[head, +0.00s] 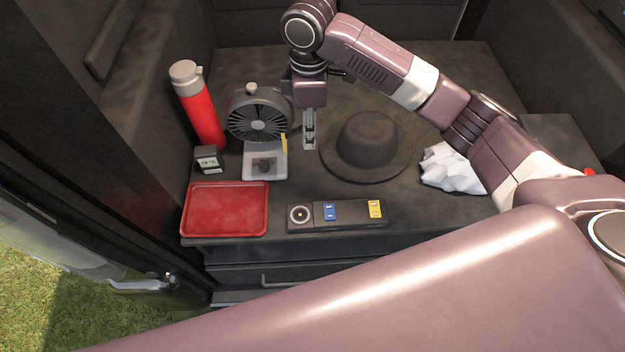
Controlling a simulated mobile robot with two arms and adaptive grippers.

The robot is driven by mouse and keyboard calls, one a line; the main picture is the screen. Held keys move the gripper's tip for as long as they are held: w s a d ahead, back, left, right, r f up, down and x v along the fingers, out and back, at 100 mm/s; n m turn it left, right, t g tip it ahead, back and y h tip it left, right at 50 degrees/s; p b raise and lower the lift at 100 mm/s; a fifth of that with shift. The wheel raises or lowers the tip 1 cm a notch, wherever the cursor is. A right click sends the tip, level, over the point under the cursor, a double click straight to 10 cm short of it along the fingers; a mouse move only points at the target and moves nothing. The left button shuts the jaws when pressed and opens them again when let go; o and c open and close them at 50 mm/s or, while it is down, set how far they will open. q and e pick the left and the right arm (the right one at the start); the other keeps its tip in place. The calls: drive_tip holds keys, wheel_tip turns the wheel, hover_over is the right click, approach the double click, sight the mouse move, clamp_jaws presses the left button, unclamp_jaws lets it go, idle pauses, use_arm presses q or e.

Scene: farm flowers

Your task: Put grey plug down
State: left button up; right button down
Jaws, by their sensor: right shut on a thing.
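My right gripper (309,143) points down over the dark counter, between the fan and the hat. It is shut on a small light grey thing that fits the grey plug; the fingers hide most of it, and I cannot tell whether it touches the counter. A dark strip (350,224) lies at the counter's front, with a round white-ringed part at its left end and blue and yellow blocks on it. My left gripper is out of view.
A red tray (225,228) lies front left. A fan (258,122), red bottle (200,117), small display box (208,160), brown hat (366,147) and white crumpled cloth (450,170) stand around. The counter (300,188) before the hat is clear.

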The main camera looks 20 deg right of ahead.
drive_tip(key=shift+r, duration=0.25)
wheel_tip(320, 180, down, 15)
drive_tip(key=shift+a+r+p, duration=0.1)
drive_tip(key=shift+r+p, duration=0.1)
drive_tip(key=shift+p, duration=0.15)
drive_tip(key=shift+f, duration=0.25)
wheel_tip(320, 180, down, 3)
drive_tip(key=shift+f, duration=0.55)
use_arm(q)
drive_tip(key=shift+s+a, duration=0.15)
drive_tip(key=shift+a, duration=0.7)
use_arm(e)
drive_tip(key=shift+f, duration=0.1)
